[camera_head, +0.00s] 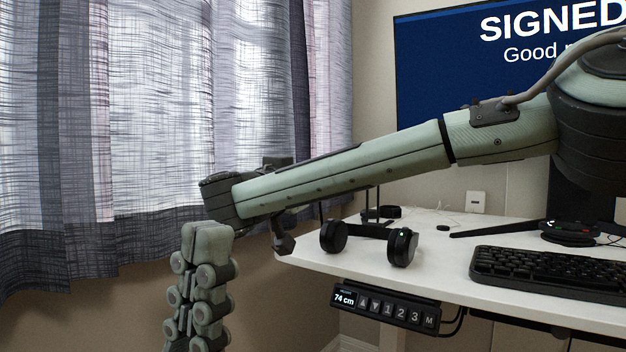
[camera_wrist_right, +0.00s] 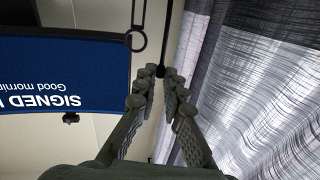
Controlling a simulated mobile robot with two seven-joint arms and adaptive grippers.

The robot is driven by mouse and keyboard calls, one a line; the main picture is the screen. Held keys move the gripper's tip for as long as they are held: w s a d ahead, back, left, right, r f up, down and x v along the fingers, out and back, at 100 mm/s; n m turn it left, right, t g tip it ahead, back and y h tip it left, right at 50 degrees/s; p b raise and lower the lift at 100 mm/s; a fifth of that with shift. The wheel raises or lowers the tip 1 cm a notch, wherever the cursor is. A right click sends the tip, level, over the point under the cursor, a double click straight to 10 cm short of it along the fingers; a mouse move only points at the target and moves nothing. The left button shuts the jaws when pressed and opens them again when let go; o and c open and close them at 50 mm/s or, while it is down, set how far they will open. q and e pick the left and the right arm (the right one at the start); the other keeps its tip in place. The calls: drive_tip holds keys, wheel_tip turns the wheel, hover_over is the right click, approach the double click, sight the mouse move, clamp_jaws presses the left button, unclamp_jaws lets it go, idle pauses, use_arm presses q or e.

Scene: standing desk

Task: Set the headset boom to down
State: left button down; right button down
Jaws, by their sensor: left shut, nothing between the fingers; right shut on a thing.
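The black headset (camera_head: 370,230) lies on the white desk near its front left corner, ear cups facing me. A thin dark rod, apparently its boom (camera_head: 321,211), rises from the left ear cup and passes behind my right arm. In the right wrist view my right gripper (camera_wrist_right: 161,74) is shut on the tip of a thin dark rod (camera_wrist_right: 163,38), apparently the same boom. In the head view my right forearm hides most of that gripper and the boom's upper part. My left gripper (camera_head: 206,232) is shut and empty, pointing up left of the desk, apart from the headset.
A height panel (camera_head: 386,305) reading 74 cm hangs under the front edge. The monitor (camera_head: 430,75) stands behind; curtains (camera_head: 150,120) hang at left.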

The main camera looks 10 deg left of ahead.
drive_tip(key=c, duration=1.6)
unclamp_jaws()
drive_tip(key=v, duration=0.7)
drive_tip(key=shift+s, duration=0.3)
drive_tip(key=shift+r, duration=0.1)
